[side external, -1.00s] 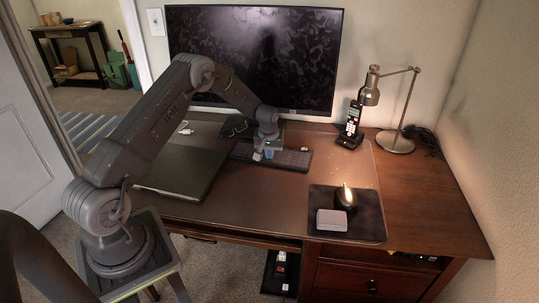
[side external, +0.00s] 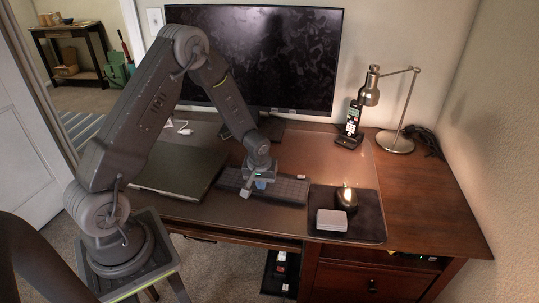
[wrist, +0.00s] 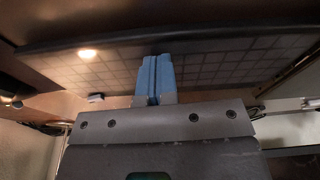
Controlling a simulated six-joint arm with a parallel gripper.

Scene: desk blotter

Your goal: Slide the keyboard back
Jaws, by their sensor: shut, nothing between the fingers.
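The dark keyboard (side external: 289,190) lies on the blotter (side external: 262,217), between the closed laptop and the mouse pad, apart from the monitor stand. My gripper (side external: 260,184) is over the keyboard, left of its middle, with its blue fingers pointing down and shut together. In the wrist view the shut blue fingers (wrist: 154,65) overlap the keyboard's keys (wrist: 230,62), with nothing seen between them. Whether the fingertips press on the keys or hang just above them I cannot tell. My gripper hides part of the keyboard.
The closed laptop (side external: 178,170) lies to the left. The mouse pad (side external: 367,226), with a mouse (side external: 346,197) and a pale box (side external: 331,220), is close to the keyboard's right end. The monitor (side external: 270,60) stands behind. Blotter is bare between keyboard and monitor.

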